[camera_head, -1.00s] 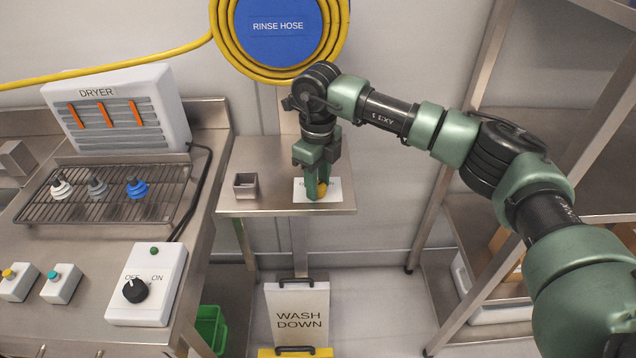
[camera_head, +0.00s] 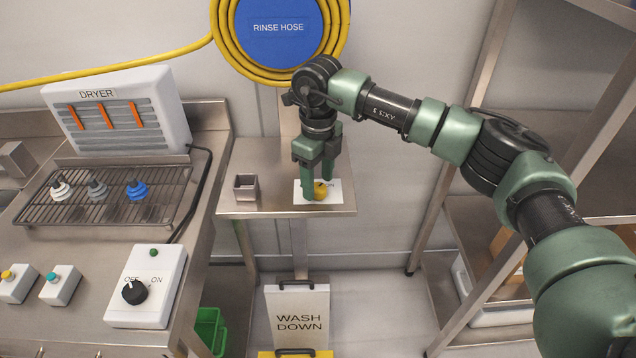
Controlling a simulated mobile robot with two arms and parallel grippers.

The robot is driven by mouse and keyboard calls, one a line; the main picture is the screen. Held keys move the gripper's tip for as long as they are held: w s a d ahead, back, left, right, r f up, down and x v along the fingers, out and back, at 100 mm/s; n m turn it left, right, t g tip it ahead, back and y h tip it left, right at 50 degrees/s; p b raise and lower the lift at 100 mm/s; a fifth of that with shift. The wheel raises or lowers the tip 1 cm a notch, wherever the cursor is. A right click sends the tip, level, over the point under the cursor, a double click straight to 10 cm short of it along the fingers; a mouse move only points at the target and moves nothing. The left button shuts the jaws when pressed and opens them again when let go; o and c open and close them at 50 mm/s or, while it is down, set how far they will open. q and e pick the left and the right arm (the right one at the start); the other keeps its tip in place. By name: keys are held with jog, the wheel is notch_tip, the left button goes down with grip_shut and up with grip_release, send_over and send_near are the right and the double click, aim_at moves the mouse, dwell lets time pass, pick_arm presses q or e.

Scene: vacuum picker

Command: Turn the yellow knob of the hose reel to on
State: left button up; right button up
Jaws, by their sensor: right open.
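The yellow knob (camera_head: 321,190) sits on a white label plate (camera_head: 335,196) on a small steel shelf below the hose reel (camera_head: 279,30). The letters ON show on the plate to the knob's upper right. A dark mark shows on the knob's top, but its exact direction is hard to tell. My right gripper (camera_head: 317,188) points down at the knob, with its fingers apart. One finger hides the knob's left side and the left part of the plate; the other is behind it. I cannot tell if they touch it. My left gripper is not in view.
A small square steel cup (camera_head: 246,188) stands on the shelf left of the plate. The dryer (camera_head: 117,108), a wire rack (camera_head: 105,195) and a black-knob switch box (camera_head: 147,285) are on the left counter. A wash down sign (camera_head: 299,315) stands below the shelf.

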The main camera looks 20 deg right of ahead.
aim_at(318, 187)
notch_tip(318, 187, up, 7)
jog(key=shift+f+b, duration=0.2)
jog(key=shift+b, duration=0.3)
jog(key=shift+s+f, duration=0.1)
